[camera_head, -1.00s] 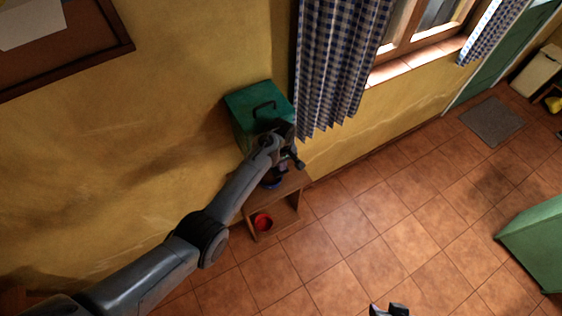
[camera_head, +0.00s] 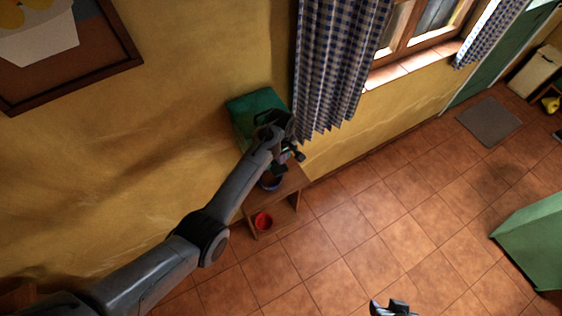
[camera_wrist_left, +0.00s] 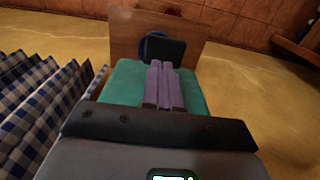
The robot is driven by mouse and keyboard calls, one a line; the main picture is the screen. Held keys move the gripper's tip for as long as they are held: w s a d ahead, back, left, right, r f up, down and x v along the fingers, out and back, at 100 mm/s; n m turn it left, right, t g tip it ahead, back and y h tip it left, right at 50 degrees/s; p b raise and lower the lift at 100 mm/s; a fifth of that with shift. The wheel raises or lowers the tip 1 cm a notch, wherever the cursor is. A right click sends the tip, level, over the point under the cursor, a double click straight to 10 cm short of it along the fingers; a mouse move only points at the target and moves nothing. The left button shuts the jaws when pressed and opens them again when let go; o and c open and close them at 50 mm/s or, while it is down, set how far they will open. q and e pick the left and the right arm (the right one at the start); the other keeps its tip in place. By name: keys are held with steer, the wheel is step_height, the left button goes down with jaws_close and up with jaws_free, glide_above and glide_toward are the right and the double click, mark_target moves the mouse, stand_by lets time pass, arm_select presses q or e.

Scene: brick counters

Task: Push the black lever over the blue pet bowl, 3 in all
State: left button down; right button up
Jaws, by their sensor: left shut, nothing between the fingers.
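The green dispenser (camera_head: 246,108) stands against the yellow wall; its top also shows in the left wrist view (camera_wrist_left: 122,84). The black lever (camera_wrist_left: 168,48) shows there as a dark flat plate at the dispenser's far edge, partly covering the blue pet bowl (camera_wrist_left: 150,40). In the head view the blue bowl (camera_head: 270,184) sits on the wooden stand (camera_head: 291,184). My left gripper (camera_wrist_left: 161,64) is shut and empty, its purple fingers pointing at the lever; contact cannot be told. In the head view it (camera_head: 291,160) is above the bowl. My right gripper (camera_head: 391,307) shows only partly at the bottom edge.
A red bowl (camera_head: 263,221) is low in the stand. A checked curtain (camera_head: 330,65) hangs close right of the dispenser. A green cabinet (camera_head: 535,240) stands at far right. The tiled floor (camera_head: 385,220) between is open.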

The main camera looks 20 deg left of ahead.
mark_target(281, 168)
arm_select(q)
step_height(281, 168, up, 6)
steer(key=shift+r+b, duration=0.25)
steer(key=shift+b, duration=0.2)
stand_by(0.3)
stand_by(0.5)
